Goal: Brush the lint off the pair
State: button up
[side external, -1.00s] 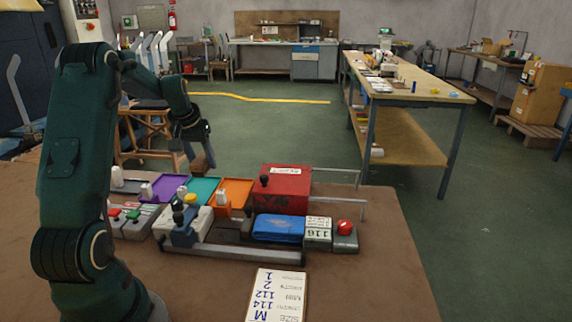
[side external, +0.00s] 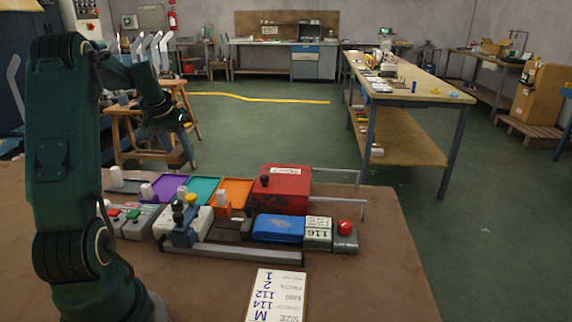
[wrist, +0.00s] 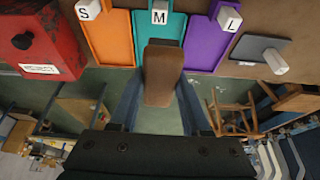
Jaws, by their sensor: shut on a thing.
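My gripper (wrist: 160,103) is shut on a brown block-like brush (wrist: 163,66), seen in the wrist view between its two blue fingers. A blue folded bundle (side external: 278,228) lies in the row of fixtures on the table, apart from my gripper. I cannot tell for certain that it is the pair, and no lint can be made out.
Orange (wrist: 104,38), teal (wrist: 159,27) and purple (wrist: 207,42) trays carry S, M and L tags. A red box (side external: 284,188) stands to their right in the side view. A size card (side external: 275,296) lies at the front. The right front of the brown table is clear.

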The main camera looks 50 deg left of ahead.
jog(key=shift+w+d+m+h, duration=0.25)
jog(key=shift+d+m, duration=0.2)
jog(key=shift+m, duration=0.45)
jog(key=w+d+m+t+h, duration=0.1)
jog(key=w+d+m+h, duration=0.3)
jog(key=w+d+m, duration=0.45)
jog(key=m+g+h, duration=0.1)
jog(key=m+h, duration=0.1)
jog(key=m, duration=0.6)
send_over(287, 217)
jog(key=s+a, duration=0.1)
jog(key=s, duration=0.1)
jog(key=shift+n, duration=0.25)
jog(key=shift+a+f, duration=0.2)
jog(key=shift+f, duration=3.65)
jog(key=shift+d+f, duration=0.15)
jog(key=shift+s+d+f, duration=0.1)
jog(key=shift+s+d, duration=1.2)
jog(key=shift+w+a, duration=1.25)
jog(key=shift+w+d, duration=0.1)
jog(key=shift+w, duration=0.4)
jog(key=shift+s+d, duration=0.1)
jog(key=shift+d, duration=0.15)
jog(key=shift+s+d, duration=1.3)
jog(key=shift+w+a, duration=1.5)
jog(key=shift+a, duration=0.1)
notch_tip(287, 217, up, 8)
